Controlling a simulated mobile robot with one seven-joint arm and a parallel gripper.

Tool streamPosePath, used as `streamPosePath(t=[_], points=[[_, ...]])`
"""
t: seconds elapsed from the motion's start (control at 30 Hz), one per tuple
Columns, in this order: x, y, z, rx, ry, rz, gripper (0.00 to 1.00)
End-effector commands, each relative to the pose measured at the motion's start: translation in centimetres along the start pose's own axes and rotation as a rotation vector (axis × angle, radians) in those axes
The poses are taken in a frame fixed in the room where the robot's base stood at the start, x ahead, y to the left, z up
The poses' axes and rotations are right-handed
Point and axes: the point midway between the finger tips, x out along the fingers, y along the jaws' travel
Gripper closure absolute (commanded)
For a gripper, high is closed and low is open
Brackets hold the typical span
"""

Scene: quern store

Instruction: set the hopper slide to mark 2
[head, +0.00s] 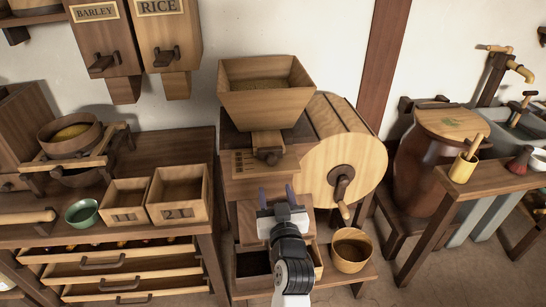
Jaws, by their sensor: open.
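The wooden hopper (267,93) stands against the wall at the middle top, with grain-coloured stuff inside. Below its front is the hopper slide (268,145), a light wooden piece with a dark knob (269,156). A small marked scale (242,161) lies to the left of the slide; its marks are too small to read. My gripper (277,193) is open and empty, below and in front of the slide, apart from the knob in the picture. My arm hides part of the stand and boxes below.
A round drum with a crank (342,184) stands right of the hopper. A wooden bucket (351,249) sits low at right. Two open boxes (179,194) and a green bowl (82,212) are on the left bench. Barley and rice bins (168,35) hang above left.

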Motion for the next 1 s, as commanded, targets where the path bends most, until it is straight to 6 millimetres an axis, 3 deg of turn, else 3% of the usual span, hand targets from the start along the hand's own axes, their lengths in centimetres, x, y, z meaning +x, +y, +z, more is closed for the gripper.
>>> streamPosePath(t=[0.17, 0.7, 1.0], points=[[0.1, 1.3, 1.2, 0.005, -0.041, 0.018, 0.50], [10.5, 1.4, 1.3, 0.004, -0.037, 0.017, 0.50], [13.1, 1.3, 1.6, 0.004, -0.037, 0.017, 0.50]])
